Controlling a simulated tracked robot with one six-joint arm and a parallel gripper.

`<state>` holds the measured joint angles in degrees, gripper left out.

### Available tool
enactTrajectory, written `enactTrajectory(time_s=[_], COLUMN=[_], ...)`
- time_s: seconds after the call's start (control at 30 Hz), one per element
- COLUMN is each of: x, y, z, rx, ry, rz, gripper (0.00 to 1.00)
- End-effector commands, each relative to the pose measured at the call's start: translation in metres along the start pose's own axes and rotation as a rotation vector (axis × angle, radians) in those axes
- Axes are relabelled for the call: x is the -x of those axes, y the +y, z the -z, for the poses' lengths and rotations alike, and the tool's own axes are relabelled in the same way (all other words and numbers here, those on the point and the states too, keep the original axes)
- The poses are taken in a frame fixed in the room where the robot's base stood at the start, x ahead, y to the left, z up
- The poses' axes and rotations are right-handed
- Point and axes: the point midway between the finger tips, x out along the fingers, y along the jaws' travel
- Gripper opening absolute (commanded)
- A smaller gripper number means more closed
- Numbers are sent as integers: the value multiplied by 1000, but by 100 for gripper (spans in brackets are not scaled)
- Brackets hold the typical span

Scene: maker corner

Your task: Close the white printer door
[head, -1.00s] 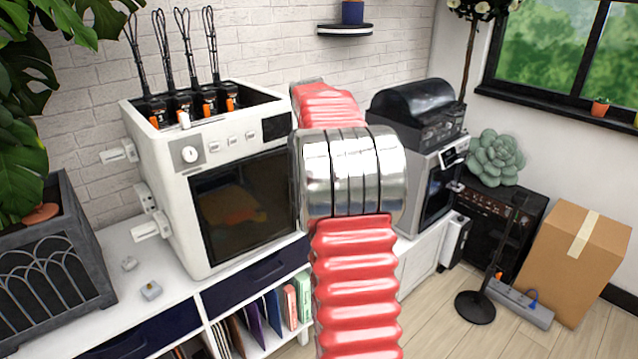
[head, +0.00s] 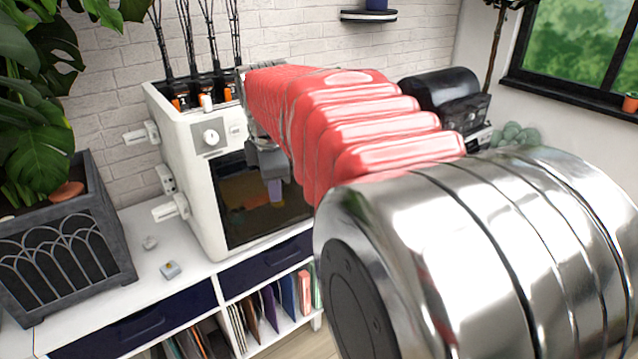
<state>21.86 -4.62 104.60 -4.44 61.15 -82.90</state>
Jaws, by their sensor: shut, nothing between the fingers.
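The white printer (head: 190,165) stands on the white cabinet. Its front door (head: 235,205) has a large dark window and looks nearly flush with the printer's front. My arm hides its upper right part, so I cannot tell whether it is fully shut or slightly ajar. My gripper (head: 275,190) is shut and empty, pointing down in front of the door's window. I cannot tell whether it touches the door.
The cabinet top (head: 100,310) has two small loose pieces (head: 170,270) left of the printer. A grey planter (head: 65,240) stands further left. A black-topped machine (head: 445,98) is behind my arm. Black cables rise from the printer's top.

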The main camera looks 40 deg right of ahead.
Motion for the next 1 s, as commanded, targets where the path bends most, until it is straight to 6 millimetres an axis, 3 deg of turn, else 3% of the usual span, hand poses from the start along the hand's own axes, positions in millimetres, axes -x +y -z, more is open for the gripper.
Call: enactTrajectory(time_s=[0.2, 0.5, 0.8, 1.0], x=[21, 33, 28, 21], y=[-56, -138, -218, -248], z=[38, 74, 94, 98], rx=[-249, -607, -957, -1103], ry=[58, 152, 250, 285], rz=[-31, -33, 11, 42], gripper=[0, 0, 0, 0])
